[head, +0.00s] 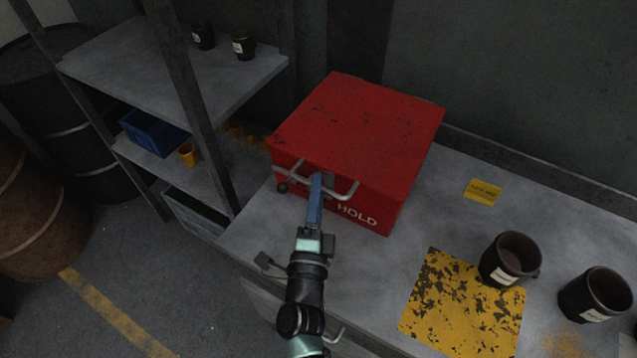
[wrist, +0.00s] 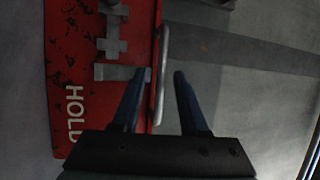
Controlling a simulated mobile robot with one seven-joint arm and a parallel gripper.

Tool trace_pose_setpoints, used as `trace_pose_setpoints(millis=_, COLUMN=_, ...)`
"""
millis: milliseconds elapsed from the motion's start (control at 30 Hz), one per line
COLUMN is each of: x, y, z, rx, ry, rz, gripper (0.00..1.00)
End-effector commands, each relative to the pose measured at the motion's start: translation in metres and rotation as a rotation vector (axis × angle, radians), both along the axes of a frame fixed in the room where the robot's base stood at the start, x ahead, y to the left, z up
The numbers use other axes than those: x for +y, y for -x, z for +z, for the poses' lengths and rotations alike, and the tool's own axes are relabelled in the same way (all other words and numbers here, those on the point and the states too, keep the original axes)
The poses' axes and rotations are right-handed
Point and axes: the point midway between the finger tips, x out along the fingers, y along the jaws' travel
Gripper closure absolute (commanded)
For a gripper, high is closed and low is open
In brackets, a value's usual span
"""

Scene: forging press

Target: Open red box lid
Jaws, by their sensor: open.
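The red box (head: 395,205) stands on the grey bench with its worn red lid (head: 358,118) down. White lettering "HOLD" is on its front face, which also shows in the wrist view (wrist: 62,75). A pale metal bar handle (head: 346,192) sticks out from the front. My gripper (head: 318,178) is at this handle, in front of the box. In the wrist view, the open blue fingers (wrist: 163,74) stand on either side of the handle bar (wrist: 161,90). The left finger is between bar and box face; I cannot tell whether either finger touches the bar.
Dark mugs (head: 509,260) (head: 595,294) stand at the bench's right, near a worn yellow mat (head: 463,305). A yellow tag (head: 482,192) lies right of the box. A metal shelf (head: 170,75) with cups and a blue bin (head: 152,133) stands at left, near barrels (head: 40,215).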

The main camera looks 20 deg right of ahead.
Motion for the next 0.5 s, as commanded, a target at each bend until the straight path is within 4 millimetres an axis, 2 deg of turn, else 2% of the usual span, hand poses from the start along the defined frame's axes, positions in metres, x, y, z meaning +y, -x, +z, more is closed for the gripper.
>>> trace_pose_setpoints(millis=167, x=-0.0063, y=-0.0108, z=0.0024, rx=0.000, ry=0.001, rz=0.000, gripper=0.56)
trace_pose_setpoints(millis=467, x=-0.0070, y=-0.0120, z=0.0024, rx=0.000, ry=0.001, rz=0.000, gripper=0.56)
trace_pose_setpoints(millis=500, x=-0.0070, y=-0.0119, z=0.0025, rx=0.000, ry=0.001, rz=0.000, gripper=0.64)
